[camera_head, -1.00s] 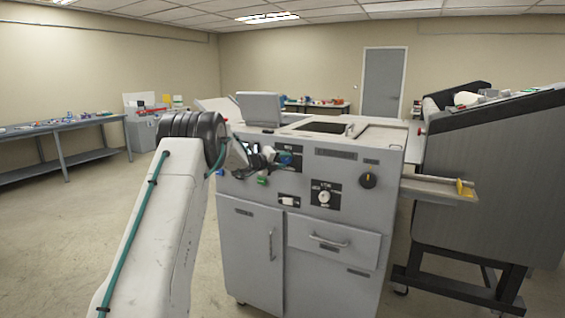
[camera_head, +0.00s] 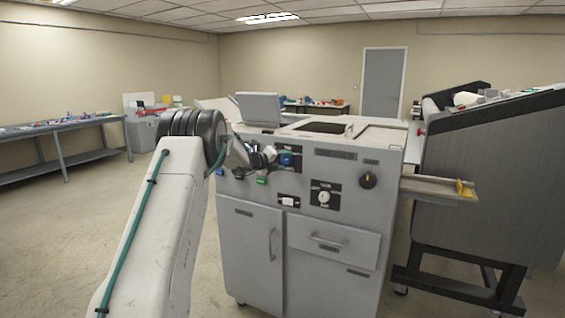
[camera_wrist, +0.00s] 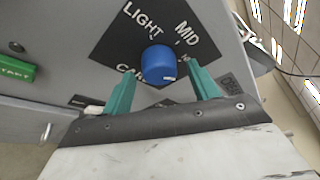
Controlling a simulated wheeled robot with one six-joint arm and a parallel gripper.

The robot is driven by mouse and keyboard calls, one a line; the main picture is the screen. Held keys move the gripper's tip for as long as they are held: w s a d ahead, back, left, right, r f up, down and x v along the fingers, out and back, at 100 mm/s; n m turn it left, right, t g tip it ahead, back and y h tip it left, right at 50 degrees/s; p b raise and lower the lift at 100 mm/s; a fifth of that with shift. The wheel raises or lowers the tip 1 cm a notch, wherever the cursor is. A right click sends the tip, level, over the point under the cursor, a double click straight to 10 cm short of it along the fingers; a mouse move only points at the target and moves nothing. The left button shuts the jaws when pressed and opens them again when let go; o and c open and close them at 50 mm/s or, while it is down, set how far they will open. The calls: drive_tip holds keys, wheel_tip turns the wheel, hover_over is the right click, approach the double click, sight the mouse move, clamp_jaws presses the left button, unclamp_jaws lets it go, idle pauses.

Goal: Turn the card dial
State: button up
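The card dial is a round blue knob (camera_wrist: 158,63) on a black plate with white words; "LIGHT" and "MID" read clearly, and a word starting with "CA" is partly hidden. In the head view the blue knob (camera_head: 286,159) shows on the upper front of the grey machine (camera_head: 235,190). My gripper (camera_wrist: 162,72) is open, with one teal finger on each side of the knob and a visible gap at each side. In the head view my gripper (camera_head: 268,156) is small and partly hidden by my own wrist.
A green START button (camera_wrist: 14,68) is left of the plate in the wrist view. The machine's front also carries a white dial (camera_head: 324,197), a black knob (camera_head: 368,180) and a white switch (camera_head: 288,201). A dark machine (camera_head: 490,180) stands at right.

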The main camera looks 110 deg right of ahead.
drive_tip(key=v, duration=0.8)
idle(0.6)
